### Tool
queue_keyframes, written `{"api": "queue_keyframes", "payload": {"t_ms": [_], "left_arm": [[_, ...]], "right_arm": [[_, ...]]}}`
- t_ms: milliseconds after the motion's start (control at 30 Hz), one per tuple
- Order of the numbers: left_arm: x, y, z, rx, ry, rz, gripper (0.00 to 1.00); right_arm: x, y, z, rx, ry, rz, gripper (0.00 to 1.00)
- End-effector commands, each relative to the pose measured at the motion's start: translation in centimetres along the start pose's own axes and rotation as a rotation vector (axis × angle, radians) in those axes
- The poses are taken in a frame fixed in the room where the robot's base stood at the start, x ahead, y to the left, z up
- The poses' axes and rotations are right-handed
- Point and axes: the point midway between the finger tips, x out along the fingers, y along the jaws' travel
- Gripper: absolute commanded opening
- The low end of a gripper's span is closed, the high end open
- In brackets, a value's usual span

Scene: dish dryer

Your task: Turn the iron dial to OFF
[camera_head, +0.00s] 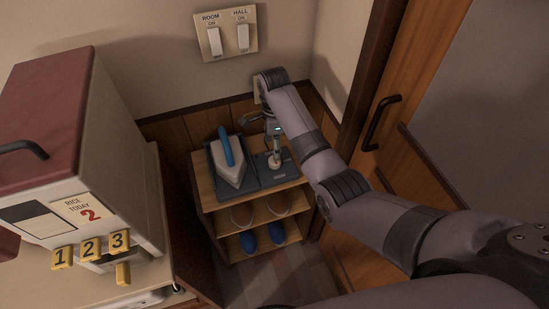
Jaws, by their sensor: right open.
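The iron (228,162), white with a blue handle, rests on a dark tray on top of a small wooden shelf. Beside it on the right, on the same dark base, is a small upright knob-like part (274,160) with a pale label plate near it, which looks like the dial; its setting is too small to read. My right gripper (272,141) is directly above this part, pointing down, open, with its fingers around or very close to it. I cannot tell whether they touch. My left gripper is not in view.
A wall plate (228,50) has ROOM and HALL switches. A red-topped box (50,120) with number tags stands at left. The wooden shelf (207,198) holds slippers below. A wooden door (385,90) with a dark handle is at right. Floor shows in front of the shelf.

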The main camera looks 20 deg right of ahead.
Motion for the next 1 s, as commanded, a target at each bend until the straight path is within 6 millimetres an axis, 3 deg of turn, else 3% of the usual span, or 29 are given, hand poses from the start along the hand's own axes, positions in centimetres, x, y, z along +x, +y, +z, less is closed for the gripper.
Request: {"api": "queue_keyframes", "payload": {"t_ms": [200,400,767,1000], "left_arm": [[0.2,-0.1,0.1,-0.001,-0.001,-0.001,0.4],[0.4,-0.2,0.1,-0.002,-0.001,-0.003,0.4],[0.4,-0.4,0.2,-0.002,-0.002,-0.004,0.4],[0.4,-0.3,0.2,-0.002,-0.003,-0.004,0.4]], "right_arm": [[4.4,0.1,0.0,-0.001,0.001,0.003,0.54],[6.5,0.0,0.0,-0.002,0.0,0.0,0.54],[6.9,0.0,0.0,-0.002,0.0,-0.002,0.54],[6.9,0.0,0.0,-0.001,0.0,-0.002,0.39]]}}
